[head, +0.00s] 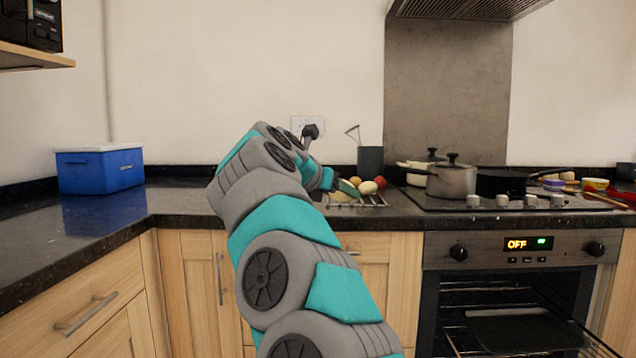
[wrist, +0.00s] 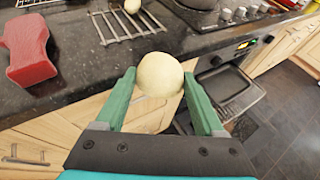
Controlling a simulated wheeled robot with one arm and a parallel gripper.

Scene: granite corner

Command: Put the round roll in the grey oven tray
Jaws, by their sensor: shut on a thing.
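The round roll (wrist: 158,76) is pale cream and sits between the green fingers of my gripper (wrist: 159,73) in the wrist view. The fingers are shut on its sides. In the head view my gripper (head: 347,187) is over the counter beside the wire rack, mostly hidden by my arm. The grey oven tray (head: 520,330) lies inside the open oven at the lower right of the head view. It also shows beyond the right finger in the wrist view (wrist: 228,90), well apart from the roll.
A wire rack (wrist: 125,24) lies on the dark counter, with a pale item at its far end. A red object (wrist: 27,50) lies left of it. A steel pot (head: 452,180) and a dark pan (head: 505,182) stand on the hob. A blue box (head: 100,172) stands at left.

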